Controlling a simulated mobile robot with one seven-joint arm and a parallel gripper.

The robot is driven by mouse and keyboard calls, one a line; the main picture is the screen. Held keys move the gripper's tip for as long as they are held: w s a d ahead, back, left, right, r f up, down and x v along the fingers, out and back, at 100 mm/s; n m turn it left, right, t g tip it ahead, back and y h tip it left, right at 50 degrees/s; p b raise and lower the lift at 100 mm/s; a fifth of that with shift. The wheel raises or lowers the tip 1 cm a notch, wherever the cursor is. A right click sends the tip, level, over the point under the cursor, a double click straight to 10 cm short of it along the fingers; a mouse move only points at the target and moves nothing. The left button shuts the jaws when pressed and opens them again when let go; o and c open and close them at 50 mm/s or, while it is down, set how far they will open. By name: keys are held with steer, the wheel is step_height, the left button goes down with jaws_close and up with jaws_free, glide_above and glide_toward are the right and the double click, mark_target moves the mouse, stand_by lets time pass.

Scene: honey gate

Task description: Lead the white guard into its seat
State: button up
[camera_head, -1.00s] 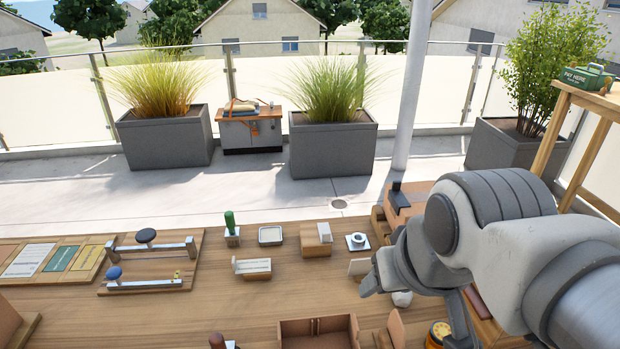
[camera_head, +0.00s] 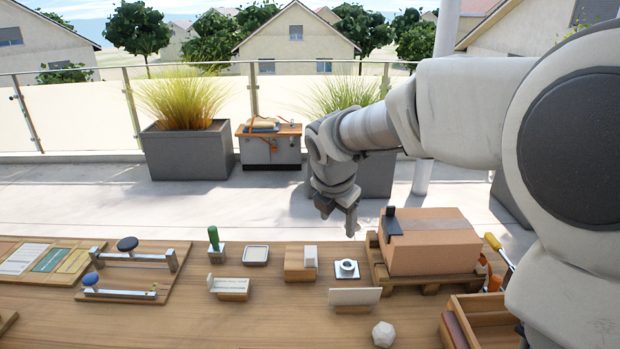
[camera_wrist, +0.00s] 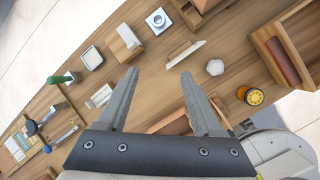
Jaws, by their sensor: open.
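No part is labelled as the guard. A thin white plate (camera_head: 354,297) stands upright in a wooden base at the table's front middle. It also shows in the wrist view (camera_wrist: 186,53). A wooden block (camera_head: 298,265) carries a small white piece (camera_head: 310,256). A wooden holder (camera_head: 232,293) with a pale strip stands to the left. I cannot tell which one is the guard or its seat. My gripper (camera_head: 348,228) is raised near the table's back edge. In the wrist view my gripper (camera_wrist: 159,72) is open, with nothing between its fingers.
A cardboard box (camera_head: 432,241) on a pallet stands at the right. A metal ring block (camera_head: 347,269), a shallow tray (camera_head: 256,255), a green-handled stamp (camera_head: 215,243), a white faceted ball (camera_head: 383,334) and knobbed rails (camera_head: 123,294) occupy the table. Bare wood lies in front.

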steer(key=w+a+f+n+y, duration=0.1)
steer(key=w+a+f+n, duration=0.45)
steer(key=w+n, duration=0.2)
steer(key=n+b, duration=0.1)
steer(key=b, duration=0.2)
glide_above(310, 256)
steer(key=s, duration=0.3)
step_height(310, 256, down, 12)
steer(key=shift+w+b+x, duration=0.15)
steer(key=shift+b+x, duration=0.1)
steer(key=shift+x, duration=1.2)
steer(key=shift+w+b+x, duration=0.1)
steer(key=shift+b+x, duration=0.15)
steer(key=shift+x, duration=1.2)
steer(key=shift+r, duration=0.1)
jaws_close()
